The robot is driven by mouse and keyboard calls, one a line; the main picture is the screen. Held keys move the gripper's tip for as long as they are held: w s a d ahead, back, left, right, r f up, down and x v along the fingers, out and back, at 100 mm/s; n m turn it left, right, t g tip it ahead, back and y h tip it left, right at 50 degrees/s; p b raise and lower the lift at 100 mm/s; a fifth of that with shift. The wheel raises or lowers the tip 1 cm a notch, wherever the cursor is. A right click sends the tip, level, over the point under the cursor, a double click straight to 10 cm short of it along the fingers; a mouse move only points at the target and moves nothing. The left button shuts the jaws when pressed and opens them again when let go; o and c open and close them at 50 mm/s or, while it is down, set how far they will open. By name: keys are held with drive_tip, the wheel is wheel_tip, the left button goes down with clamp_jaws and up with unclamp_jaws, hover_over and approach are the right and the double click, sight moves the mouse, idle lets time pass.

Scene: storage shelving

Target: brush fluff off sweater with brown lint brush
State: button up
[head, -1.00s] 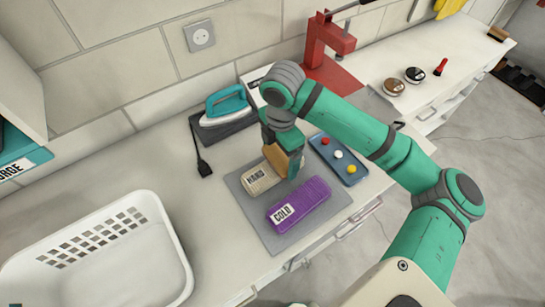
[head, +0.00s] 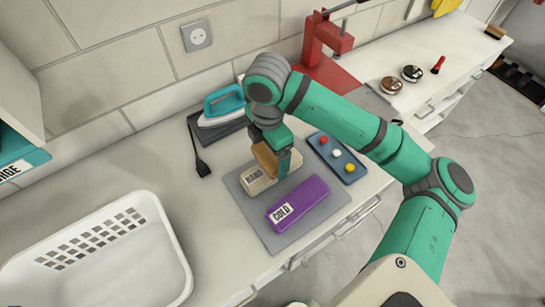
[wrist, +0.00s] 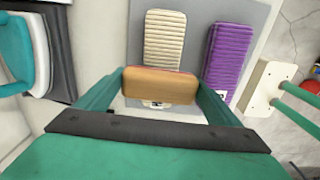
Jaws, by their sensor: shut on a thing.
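My gripper (head: 274,166) is shut on the brown lint brush (head: 264,157), a wooden-coloured block with a dark reddish edge. The brush also shows between the fingers in the wrist view (wrist: 160,84). It is over the cream folded sweater (head: 258,185), partly hiding it; whether they touch I cannot tell. The cream sweater (wrist: 164,38) is ribbed and has a white label. A purple folded sweater (head: 305,198) labelled "COLD" lies beside it, to the right in the wrist view (wrist: 230,52). I cannot make out fluff on either sweater.
Both sweaters lie on a grey mat (head: 275,238). A blue tray (head: 350,177) with red, white and yellow round pieces is to the right. A teal iron (head: 225,103) and black swatter-like tool (head: 201,166) are behind left. A white basket (head: 165,262) stands front left.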

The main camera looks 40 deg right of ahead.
drive_tip(key=shift+r, duration=2.75)
drive_tip(key=shift+w, duration=0.1)
